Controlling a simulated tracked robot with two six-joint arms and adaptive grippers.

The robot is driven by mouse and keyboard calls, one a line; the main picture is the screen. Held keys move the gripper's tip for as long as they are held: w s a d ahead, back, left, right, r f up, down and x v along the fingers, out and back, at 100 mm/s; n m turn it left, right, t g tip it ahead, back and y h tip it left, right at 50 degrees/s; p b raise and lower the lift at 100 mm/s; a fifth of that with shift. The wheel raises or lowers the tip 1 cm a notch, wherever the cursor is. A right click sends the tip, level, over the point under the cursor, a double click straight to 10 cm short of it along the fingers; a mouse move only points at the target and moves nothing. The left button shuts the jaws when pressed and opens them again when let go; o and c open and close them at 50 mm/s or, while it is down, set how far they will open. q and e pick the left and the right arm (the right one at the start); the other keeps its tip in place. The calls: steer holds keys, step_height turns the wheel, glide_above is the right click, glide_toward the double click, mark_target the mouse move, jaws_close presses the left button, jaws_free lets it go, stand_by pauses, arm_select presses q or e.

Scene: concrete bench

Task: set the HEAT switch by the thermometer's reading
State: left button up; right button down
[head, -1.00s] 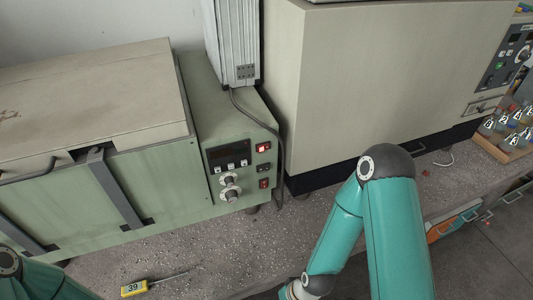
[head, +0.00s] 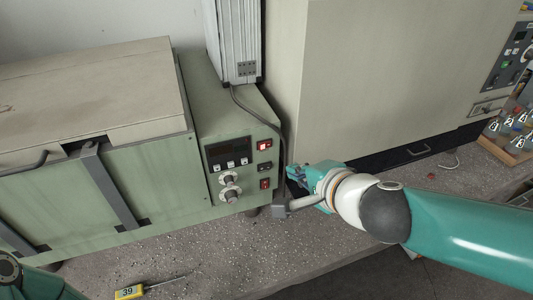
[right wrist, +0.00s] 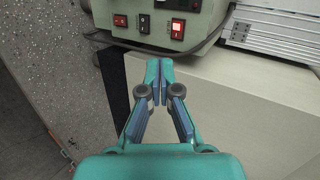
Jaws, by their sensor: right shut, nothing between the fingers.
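The thermometer (head: 130,292) is a yellow block with a thin metal probe, lying on the bench at the front; its display reads 39. The green control box (head: 229,125) carries a column of three rocker switches: a lit red one (head: 264,145) on top, a black one (head: 265,168) in the middle and a dark red one (head: 265,183) below. All three show in the right wrist view, the lit one here (right wrist: 178,27). Their labels are too small to read. My right gripper (right wrist: 158,67) is shut and empty, just right of the box, apart from the switches. My left gripper is out of view.
A grey cable (head: 282,140) runs down the box's right edge, close to my right gripper. Two knobs (head: 229,187) and a dark display (head: 228,153) sit left of the switches. A large beige cabinet (head: 390,80) stands right. The bench front (head: 200,255) is mostly clear.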

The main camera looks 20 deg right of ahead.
steer(key=shift+r, duration=0.2)
steer(key=shift+f, duration=0.1)
steer(key=b, duration=0.6)
glide_toward(262, 149)
step_height(262, 149, down, 4)
steer(key=w, duration=0.1)
steer(key=shift+w+a+r+p, duration=0.1)
steer(key=shift+w+a+p, duration=0.05)
steer(key=shift+w, duration=0.65)
steer(key=shift+w+a+r+p, duration=0.1)
steer(key=shift+w+p, duration=0.05)
steer(key=shift+w, duration=0.65)
steer(key=shift+w+a+r+p, duration=0.1)
steer(key=shift+w+a+p, duration=0.05)
steer(key=shift+w, duration=0.65)
steer(key=shift+a, duration=0.1)
